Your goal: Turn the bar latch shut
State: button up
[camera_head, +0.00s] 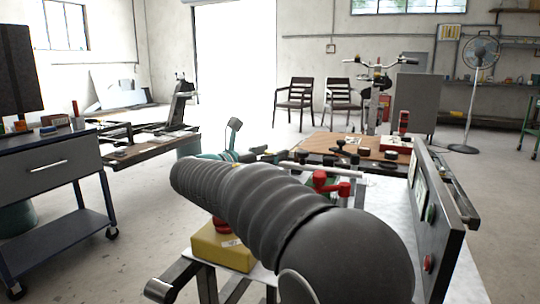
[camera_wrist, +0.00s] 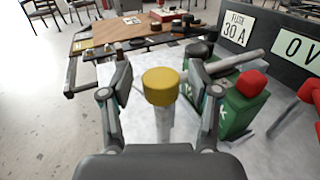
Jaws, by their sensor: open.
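My gripper (camera_wrist: 159,76) is open in the wrist view, one finger on each side of a yellow round cap (camera_wrist: 160,86) on a pale upright post. No finger visibly touches the cap. To the right, a grey bar (camera_wrist: 234,63) lies slanted over a green block (camera_wrist: 235,112) with white lettering; I cannot tell for sure whether this is the bar latch. A red knob (camera_wrist: 251,83) stands on the green block. In the head view my arm hides the gripper and most of the green fixture; a red handle (camera_head: 330,184) shows past it.
A dark upright panel (camera_head: 437,208) with labels bounds the right side of the pale bench top (camera_head: 378,197). A wooden board (camera_head: 367,147) with several small parts lies beyond. A yellow box (camera_head: 222,246) is near the bench's left edge. A grey cart (camera_head: 47,161) stands far left.

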jog(key=shift+w+d, duration=0.15)
grip_shut()
jog(key=m+g+h+p, duration=0.1)
jog(key=p, duration=0.3)
jog(key=shift+r, duration=0.35)
jog(key=m+g+h+p, duration=0.2)
jog(key=g+p, duration=0.1)
jog(key=p, duration=0.3)
jog(key=shift+w, duration=0.1)
jog(key=shift+f+m+g+h+p, duration=0.2)
jog(key=shift+m+g+h+p, duration=0.5)
jog(key=shift+p, duration=0.5)
jog(key=shift+f, duration=0.1)
grip_release()
